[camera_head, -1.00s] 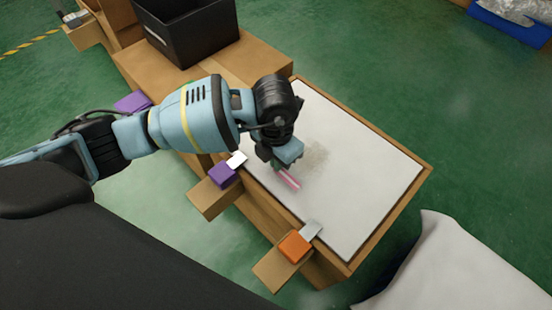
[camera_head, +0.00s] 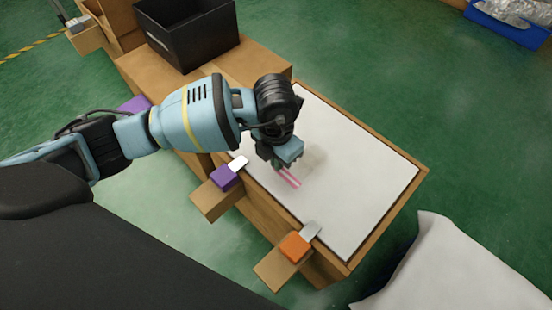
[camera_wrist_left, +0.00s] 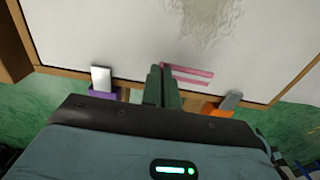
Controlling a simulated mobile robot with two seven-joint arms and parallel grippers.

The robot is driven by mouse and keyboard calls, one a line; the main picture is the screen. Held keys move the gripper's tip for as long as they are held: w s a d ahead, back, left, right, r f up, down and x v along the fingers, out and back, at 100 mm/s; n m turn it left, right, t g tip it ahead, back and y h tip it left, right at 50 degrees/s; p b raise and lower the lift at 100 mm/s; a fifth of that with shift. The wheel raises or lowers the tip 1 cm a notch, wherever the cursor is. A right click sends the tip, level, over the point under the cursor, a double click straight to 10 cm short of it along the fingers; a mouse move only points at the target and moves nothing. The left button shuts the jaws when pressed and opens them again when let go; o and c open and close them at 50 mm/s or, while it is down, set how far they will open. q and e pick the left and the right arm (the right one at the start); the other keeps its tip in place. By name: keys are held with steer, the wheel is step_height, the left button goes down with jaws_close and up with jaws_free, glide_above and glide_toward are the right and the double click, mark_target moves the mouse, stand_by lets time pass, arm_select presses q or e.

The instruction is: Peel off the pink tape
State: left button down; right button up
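The pink tape (camera_head: 288,178) shows as two thin, nearly parallel pink strips over the white panel (camera_head: 350,190). In the left wrist view the upper pink strip (camera_wrist_left: 190,70) starts right at my fingertips and runs to the right; the other strip lies just below it, apart from the fingers. My left gripper (camera_head: 281,166) is low over the panel near its front left edge. In the left wrist view its fingers (camera_wrist_left: 159,70) are together, with the end of the upper strip at their tips. The exact contact is partly hidden. My right gripper is not in view.
Purple (camera_head: 225,177) and orange (camera_head: 294,246) clips with pale tabs sit along the panel's near edge. A black bin (camera_head: 187,32) stands on the wooden box behind. The panel's right side is clear apart from a greyish smudge near the gripper. A blue crate (camera_head: 508,22) is far right.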

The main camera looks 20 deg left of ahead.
arm_select(q)
steer(key=shift+r+p, duration=0.75)
steer(key=shift+r, duration=0.35)
